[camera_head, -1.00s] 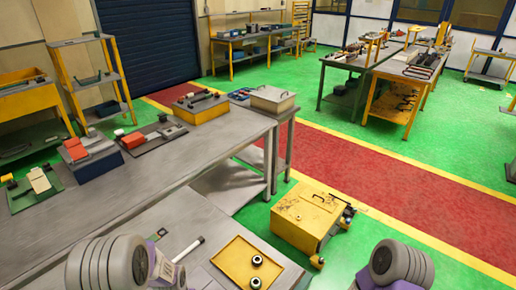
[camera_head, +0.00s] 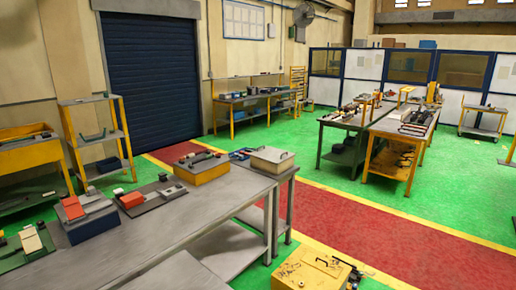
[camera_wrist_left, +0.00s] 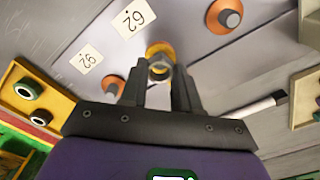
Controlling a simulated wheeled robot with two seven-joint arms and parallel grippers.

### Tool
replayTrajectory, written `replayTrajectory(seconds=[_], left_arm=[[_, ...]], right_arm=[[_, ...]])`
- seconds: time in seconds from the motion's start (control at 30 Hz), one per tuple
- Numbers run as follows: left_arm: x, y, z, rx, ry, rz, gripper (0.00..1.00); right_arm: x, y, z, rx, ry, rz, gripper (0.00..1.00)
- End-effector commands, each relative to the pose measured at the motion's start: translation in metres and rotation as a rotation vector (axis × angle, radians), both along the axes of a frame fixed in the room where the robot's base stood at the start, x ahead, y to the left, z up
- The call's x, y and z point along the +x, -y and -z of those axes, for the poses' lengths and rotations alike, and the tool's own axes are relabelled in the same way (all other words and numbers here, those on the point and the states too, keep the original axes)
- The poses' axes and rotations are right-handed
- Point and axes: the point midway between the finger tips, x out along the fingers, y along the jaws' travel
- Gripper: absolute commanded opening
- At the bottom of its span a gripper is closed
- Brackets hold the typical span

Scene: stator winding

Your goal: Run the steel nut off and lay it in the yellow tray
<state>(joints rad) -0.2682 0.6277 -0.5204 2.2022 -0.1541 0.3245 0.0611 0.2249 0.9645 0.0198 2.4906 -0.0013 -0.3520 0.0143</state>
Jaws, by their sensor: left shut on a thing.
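In the left wrist view my left gripper (camera_wrist_left: 160,82) is shut on a steel nut (camera_wrist_left: 158,67), which shows as a grey ring between the fingertips. A yellow-orange round base (camera_wrist_left: 160,48) lies just behind the nut. I cannot tell whether the nut is still around a stud. The head view shows neither the tray nor either gripper.
Two more orange bases with grey studs (camera_wrist_left: 230,18) (camera_wrist_left: 113,87) flank the held nut. In the head view, the long grey bench (camera_head: 150,240) has free room.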

Motion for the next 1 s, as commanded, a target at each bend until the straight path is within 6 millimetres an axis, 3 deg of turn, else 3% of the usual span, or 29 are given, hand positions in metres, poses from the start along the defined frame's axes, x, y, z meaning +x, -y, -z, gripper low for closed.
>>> replayTrajectory(seconds=[0.8, 1.0], left_arm=[[0.0, 0.0, -0.052, 0.0, 0.001, 0.0, 0.0], [0.0, 0.0, -0.056, 0.0, 0.0, 0.0, 0.0]], right_arm=[[0.0, 0.0, -0.045, 0.0, 0.0, 0.0, 0.43], [0.0, 0.0, -0.048, 0.0, 0.0, 0.0, 0.43]])
